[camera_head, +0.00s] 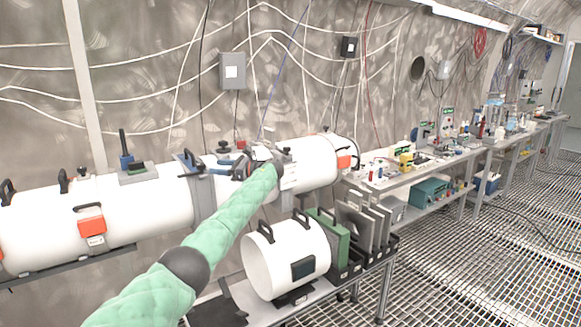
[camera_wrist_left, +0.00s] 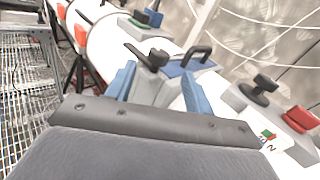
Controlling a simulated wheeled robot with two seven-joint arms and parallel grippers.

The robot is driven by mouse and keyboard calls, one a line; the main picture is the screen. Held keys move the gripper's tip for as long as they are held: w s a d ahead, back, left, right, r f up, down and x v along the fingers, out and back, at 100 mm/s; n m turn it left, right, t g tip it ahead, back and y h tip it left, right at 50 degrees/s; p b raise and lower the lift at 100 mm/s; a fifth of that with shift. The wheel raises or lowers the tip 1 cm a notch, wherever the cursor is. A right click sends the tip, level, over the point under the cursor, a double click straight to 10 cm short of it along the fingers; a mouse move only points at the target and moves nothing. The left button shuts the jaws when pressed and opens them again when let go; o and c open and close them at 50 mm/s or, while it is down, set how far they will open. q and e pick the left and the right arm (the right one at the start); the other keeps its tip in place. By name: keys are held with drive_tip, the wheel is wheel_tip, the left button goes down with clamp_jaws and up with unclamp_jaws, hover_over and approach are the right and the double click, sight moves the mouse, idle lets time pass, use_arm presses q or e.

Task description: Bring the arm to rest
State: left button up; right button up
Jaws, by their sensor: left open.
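My left arm, in a green quilted sleeve, reaches from the lower left of the head view to the white tube. My left gripper (camera_head: 243,168) is at the tube's joint, small and partly hidden by the sleeve and fittings. In the left wrist view its two blue fingers (camera_wrist_left: 162,84) are spread apart with nothing held between them. Beyond them are a black clamp knob (camera_wrist_left: 152,58) and a blue plate with a black handle (camera_wrist_left: 190,62). Whether the fingers touch the clamp I cannot tell. My right gripper is in neither view.
The long white tube (camera_head: 145,215) runs along the wall with orange latches and black handles. A loose white cylinder (camera_head: 262,262) and a green panel (camera_head: 330,240) sit on a low bench in front. Equipment benches (camera_head: 425,165) stand at right.

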use_arm(q)
drive_tip(key=s+d+r+n+t+h, duration=0.2)
drive_tip(key=d+r+n+t+h, duration=0.5)
drive_tip(key=d+r+n, duration=0.55)
drive_tip(key=s+d+f+t+h, duration=0.3)
drive_tip(key=s+d+f+h, duration=0.25)
drive_tip(key=s+d, duration=0.4)
drive_tip(key=s+a+f+n+g+h, duration=0.1)
drive_tip(key=s+a+f+g+h, duration=0.1)
drive_tip(key=s+f, duration=1.6)
drive_tip(key=s+a+f+n+g+h, duration=0.1)
drive_tip(key=s+f+g, duration=0.4)
drive_tip(key=s+f, duration=1.3)
drive_tip(key=s+a+f+n+g+h, duration=0.1)
drive_tip(key=s+a+f+g+h, duration=0.1)
drive_tip(key=s+f, duration=1.6)
drive_tip(key=s+g+h, duration=0.1)
drive_tip(key=s, duration=1.1)
drive_tip(key=shift+s+a+h, duration=0.3)
drive_tip(key=shift+h, duration=0.05)
